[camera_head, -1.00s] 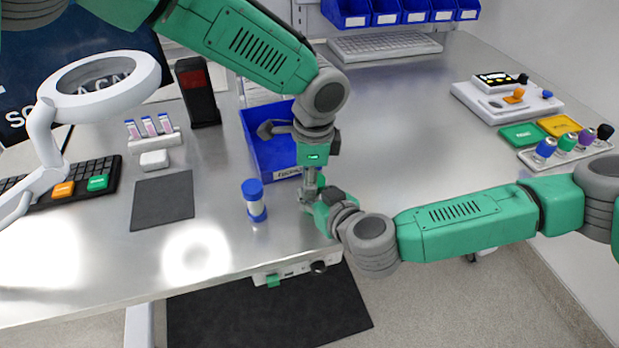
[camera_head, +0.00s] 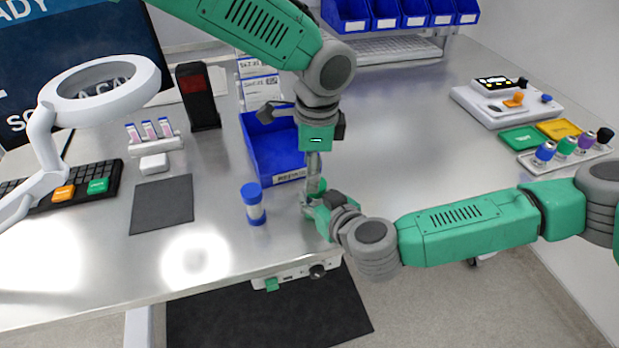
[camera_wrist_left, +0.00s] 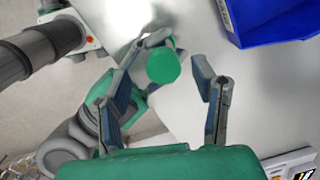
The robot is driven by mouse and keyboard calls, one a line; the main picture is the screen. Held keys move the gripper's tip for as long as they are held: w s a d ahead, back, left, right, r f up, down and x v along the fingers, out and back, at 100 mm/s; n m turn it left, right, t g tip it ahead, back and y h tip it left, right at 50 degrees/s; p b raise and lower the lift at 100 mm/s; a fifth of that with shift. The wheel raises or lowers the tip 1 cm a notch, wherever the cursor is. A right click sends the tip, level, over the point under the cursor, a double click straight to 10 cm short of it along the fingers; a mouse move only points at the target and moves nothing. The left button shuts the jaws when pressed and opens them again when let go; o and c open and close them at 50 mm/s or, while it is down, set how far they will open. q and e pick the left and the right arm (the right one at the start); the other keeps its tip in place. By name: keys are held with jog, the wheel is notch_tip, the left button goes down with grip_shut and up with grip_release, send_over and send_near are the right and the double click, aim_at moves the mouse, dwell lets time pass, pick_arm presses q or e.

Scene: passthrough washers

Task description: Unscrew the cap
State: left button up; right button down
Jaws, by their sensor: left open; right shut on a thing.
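A tube with a green cap (camera_wrist_left: 163,65) is held upright in my right gripper (camera_head: 318,203) near the table's front edge; its body is mostly hidden. My right gripper is shut on it; part of that gripper and arm shows below left of the cap in the left wrist view. My left gripper (camera_head: 314,172) points down just above the tube. In the left wrist view my left gripper (camera_wrist_left: 180,55) is open, with the cap between or just below its fingertips. Whether a finger touches the cap I cannot tell.
A blue-capped tube (camera_head: 253,204) stands left of the grippers. A blue bin (camera_head: 262,150) lies close behind them. A dark mat (camera_head: 162,204), a white tube rack (camera_head: 154,140) and a magnifier lamp (camera_head: 150,85) are at left. The table right of the bin is clear.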

aim_at(321, 183)
pick_arm(q)
jog(key=d+r, duration=0.1)
jog(key=r+m, duration=0.1)
jog(key=r, duration=0.1)
jog(key=shift+w+d, duration=0.15)
jog(key=shift+d, duration=0.25)
pick_arm(e)
jog(key=shift+d, duration=0.45)
pick_arm(q)
jog(key=f, duration=0.4)
jog(key=a+f, duration=0.1)
jog(key=f, duration=0.1)
jog(key=shift+a+f, duration=0.1)
jog(key=shift+f, duration=0.25)
pick_arm(e)
jog(key=shift+w+a, duration=0.1)
jog(key=shift+a, duration=0.3)
pick_arm(q)
jog(key=shift+f, duration=0.35)
pick_arm(e)
jog(key=shift+d, duration=0.15)
pick_arm(q)
jog(key=shift+d, duration=0.35)
pick_arm(e)
jog(key=shift+d, duration=0.15)
pick_arm(q)
jog(key=shift+c, duration=0.3)
